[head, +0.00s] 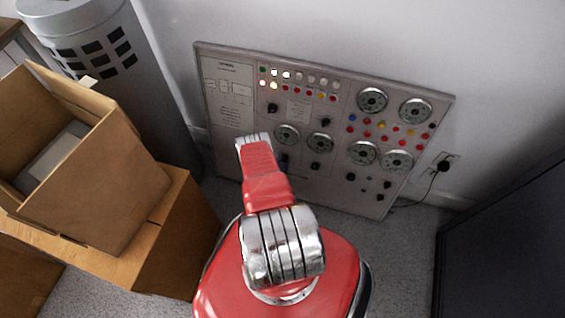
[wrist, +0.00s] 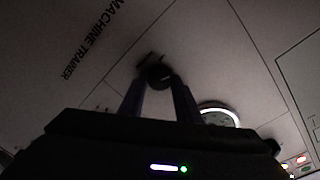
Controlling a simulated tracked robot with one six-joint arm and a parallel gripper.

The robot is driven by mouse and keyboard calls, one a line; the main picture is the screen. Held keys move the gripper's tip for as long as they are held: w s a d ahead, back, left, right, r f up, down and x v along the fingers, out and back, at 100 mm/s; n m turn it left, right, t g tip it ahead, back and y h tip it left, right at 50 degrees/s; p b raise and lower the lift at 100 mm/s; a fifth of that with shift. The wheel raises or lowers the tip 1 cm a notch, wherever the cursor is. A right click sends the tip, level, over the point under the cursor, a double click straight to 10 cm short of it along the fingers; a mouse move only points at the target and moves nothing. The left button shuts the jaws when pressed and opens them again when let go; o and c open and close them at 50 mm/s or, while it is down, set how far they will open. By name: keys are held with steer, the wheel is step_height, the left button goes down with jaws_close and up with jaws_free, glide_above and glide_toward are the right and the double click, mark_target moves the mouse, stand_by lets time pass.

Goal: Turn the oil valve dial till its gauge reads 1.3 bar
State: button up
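A grey control panel (head: 232,120) leans against the wall in the head view, with several round gauges such as one left of centre (head: 286,135), and several black knobs. In the dark wrist view, a round black knob (wrist: 159,76) sits at the tips of my gripper (wrist: 160,86). The two fingers are apart, one on each side of it; whether they touch it I cannot tell. A pale gauge (wrist: 218,115) lies just right of the fingers, partly hidden, its reading not legible. No label shows which knob is the oil valve dial.
A dark cabinet (head: 505,240) is at the right. A black plug and cable (head: 441,167) sit right of the panel. Some floor (head: 410,235) is clear.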

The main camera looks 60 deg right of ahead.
steer(key=c, duration=0.4)
steer(key=shift+c, duration=0.2)
steer(key=shift+m, duration=0.3)
steer(key=m, duration=0.4)
steer(key=shift+s+f+m, duration=0.15)
steer(key=shift+s+m, duration=0.05)
steer(key=shift+m, duration=0.2)
steer(key=m+t, duration=0.1)
steer(key=m, duration=0.3)
steer(key=shift+s+f+m, duration=0.1)
steer(key=shift+m, duration=0.2)
